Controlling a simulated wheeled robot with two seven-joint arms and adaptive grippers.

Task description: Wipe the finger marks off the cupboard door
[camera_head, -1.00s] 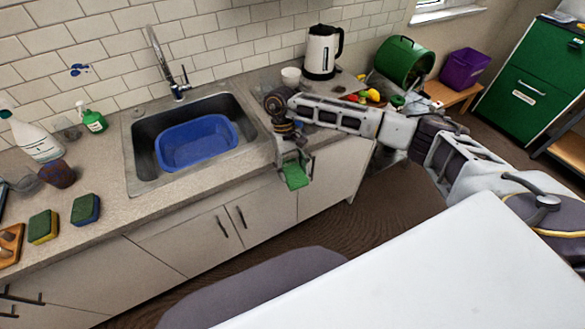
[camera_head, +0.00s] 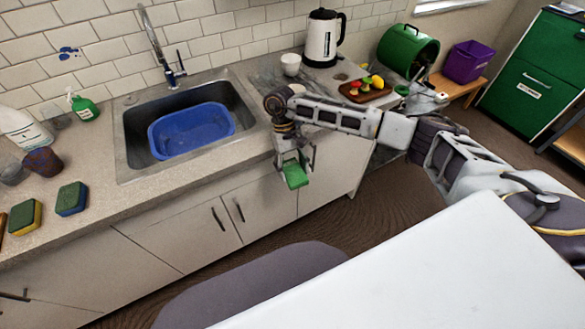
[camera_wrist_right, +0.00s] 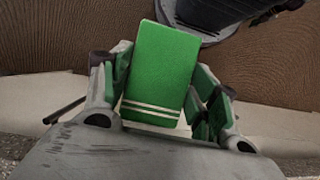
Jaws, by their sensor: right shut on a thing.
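My right gripper (camera_head: 292,163) is shut on a green cloth (camera_head: 295,177) in front of the counter edge, near the pale cupboard doors. The right wrist view shows the cloth (camera_wrist_right: 160,72) as a flat green rectangle with two white stripes, between the fingers of the gripper (camera_wrist_right: 165,85). One cupboard door (camera_head: 196,238) with a dark bar handle is below the sink; another door (camera_head: 258,212) is to its right, partly behind the cloth and gripper. I cannot make out finger marks on the doors. My left gripper is not in view.
The sink (camera_head: 130,168) holds a blue basin (camera_head: 190,130). Two sponges (camera_head: 71,198) (camera_head: 25,217), a green spray bottle (camera_head: 84,107) and a brown cup (camera_head: 43,162) stand on the left counter. A kettle (camera_head: 322,38) and a food board (camera_head: 375,97) are at the right. A grey rounded shape (camera_head: 250,285) lies below.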

